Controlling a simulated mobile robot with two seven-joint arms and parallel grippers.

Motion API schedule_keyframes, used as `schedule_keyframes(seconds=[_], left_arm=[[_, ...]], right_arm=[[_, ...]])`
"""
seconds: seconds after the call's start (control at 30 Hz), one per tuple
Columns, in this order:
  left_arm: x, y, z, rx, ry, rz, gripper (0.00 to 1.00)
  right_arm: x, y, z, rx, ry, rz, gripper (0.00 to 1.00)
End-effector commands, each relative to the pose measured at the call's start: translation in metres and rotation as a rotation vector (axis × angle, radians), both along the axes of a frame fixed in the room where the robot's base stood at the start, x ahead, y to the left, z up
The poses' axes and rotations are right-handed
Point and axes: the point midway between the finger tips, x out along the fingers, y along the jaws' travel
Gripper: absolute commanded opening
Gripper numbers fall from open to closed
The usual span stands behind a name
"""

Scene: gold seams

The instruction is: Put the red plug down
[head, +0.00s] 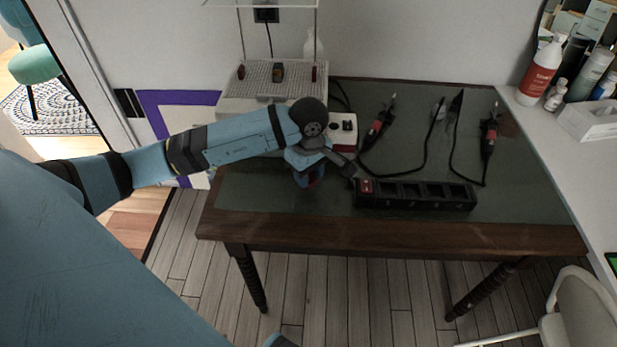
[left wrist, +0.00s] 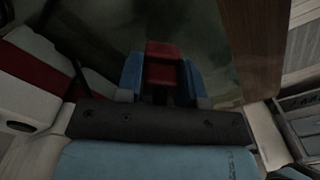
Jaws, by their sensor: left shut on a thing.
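My left gripper (head: 309,177) is over the near left part of the table, just left of the black power strip (head: 420,194). In the left wrist view its blue fingers (left wrist: 161,76) are shut on the red plug (left wrist: 163,62), one finger on each side. The plug's far end shows against the dark green table mat (left wrist: 205,25). In the head view the plug is mostly hidden by the gripper. I cannot tell whether it touches the mat. My right gripper is not in view.
A white device with a perforated top (head: 258,80) stands behind my left arm. Two red-and-black tools (head: 377,131) (head: 489,138) with black cables lie farther right. The table's brown front edge (head: 400,236) is close to the gripper. The mat's right side (head: 530,195) is clear.

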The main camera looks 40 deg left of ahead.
Motion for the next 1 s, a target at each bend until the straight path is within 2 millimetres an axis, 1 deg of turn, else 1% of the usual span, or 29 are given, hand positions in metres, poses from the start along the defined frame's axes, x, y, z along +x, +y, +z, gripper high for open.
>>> schedule_keyframes(seconds=[0.03,0.1,0.33,0.53,0.73,0.83,0.87,0.9,0.93,0.97,1.0], left_arm=[[-0.001,0.000,-0.009,0.000,0.002,0.001,0.00],[0.000,0.000,-0.014,0.001,0.001,0.001,0.00],[0.000,0.001,-0.013,0.001,0.000,0.000,0.00],[0.000,0.001,-0.020,0.002,-0.001,0.000,0.00],[0.000,0.000,-0.026,0.002,0.000,0.000,0.00],[0.000,0.000,-0.025,0.001,0.000,0.000,0.00],[0.000,0.000,-0.025,0.001,0.000,0.000,0.40],[0.000,0.000,-0.025,0.001,0.000,0.000,0.49],[0.000,0.000,-0.025,0.001,0.000,0.000,0.56],[0.000,0.000,-0.025,0.001,0.000,0.000,0.60],[0.000,0.000,-0.025,0.001,0.000,0.000,0.60]], right_arm=[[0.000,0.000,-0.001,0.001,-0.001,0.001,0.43],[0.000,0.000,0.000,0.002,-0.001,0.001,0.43],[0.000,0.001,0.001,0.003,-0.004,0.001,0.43],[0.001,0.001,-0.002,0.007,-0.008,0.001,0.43],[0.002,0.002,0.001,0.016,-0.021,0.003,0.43],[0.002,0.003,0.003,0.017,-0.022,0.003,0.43],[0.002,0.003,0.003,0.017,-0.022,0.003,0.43],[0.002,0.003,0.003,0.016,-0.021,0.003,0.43],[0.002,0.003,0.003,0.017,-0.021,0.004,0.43],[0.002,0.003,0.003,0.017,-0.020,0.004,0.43],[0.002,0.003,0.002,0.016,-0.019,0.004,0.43]])
